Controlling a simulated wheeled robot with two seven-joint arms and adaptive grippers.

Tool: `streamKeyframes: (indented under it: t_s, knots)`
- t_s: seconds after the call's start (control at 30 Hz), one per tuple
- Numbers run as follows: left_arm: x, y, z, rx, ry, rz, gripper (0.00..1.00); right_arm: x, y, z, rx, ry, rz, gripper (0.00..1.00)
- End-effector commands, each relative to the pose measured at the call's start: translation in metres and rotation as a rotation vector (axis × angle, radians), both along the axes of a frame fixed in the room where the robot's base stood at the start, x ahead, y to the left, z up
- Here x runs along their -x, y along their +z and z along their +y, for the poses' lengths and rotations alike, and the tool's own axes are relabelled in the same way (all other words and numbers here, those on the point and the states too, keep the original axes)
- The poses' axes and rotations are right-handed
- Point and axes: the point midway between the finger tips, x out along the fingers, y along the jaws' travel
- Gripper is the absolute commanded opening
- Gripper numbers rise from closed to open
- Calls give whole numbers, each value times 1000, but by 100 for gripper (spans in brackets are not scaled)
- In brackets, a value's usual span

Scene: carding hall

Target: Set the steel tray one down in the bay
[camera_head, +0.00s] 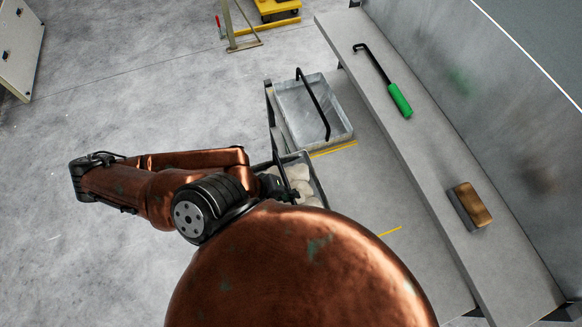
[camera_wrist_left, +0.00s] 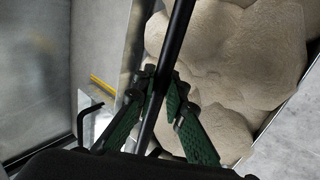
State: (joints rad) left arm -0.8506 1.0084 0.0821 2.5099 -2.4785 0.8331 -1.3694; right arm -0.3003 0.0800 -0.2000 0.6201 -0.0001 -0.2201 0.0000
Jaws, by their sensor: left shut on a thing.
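My left gripper (camera_head: 282,186) is partly hidden behind my own arm in the head view. In the left wrist view its green fingers (camera_wrist_left: 168,112) are shut on a dark bar handle (camera_wrist_left: 178,45). The handle crosses over a grey tray (camera_head: 318,188) filled with pale beige lumps (camera_wrist_left: 225,70). A second steel tray (camera_head: 297,93), with a black arched handle (camera_head: 314,108), stands just beyond it and looks empty. Yellow lines (camera_head: 334,149) mark the grey surface beside the trays. Whether the held tray touches anything below is hidden. I cannot tell which tray is number one.
A grey ledge (camera_head: 425,150) runs along the right, bearing a green-handled hook tool (camera_head: 399,99) and a wood-backed block (camera_head: 469,205). A metal wall (camera_head: 490,100) rises behind it. The grey surface (camera_head: 375,185) right of the trays is clear.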

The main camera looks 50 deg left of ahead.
Motion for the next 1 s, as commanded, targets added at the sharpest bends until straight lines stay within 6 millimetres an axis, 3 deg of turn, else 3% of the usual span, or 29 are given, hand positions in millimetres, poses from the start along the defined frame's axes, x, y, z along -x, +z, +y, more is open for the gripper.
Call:
streamKeyframes:
  t_s: [1.0]
  knots:
    - [-101, -8, -35, 2, -2, -9, 0, 1, -38, 1, -1, -1, 1, 16]
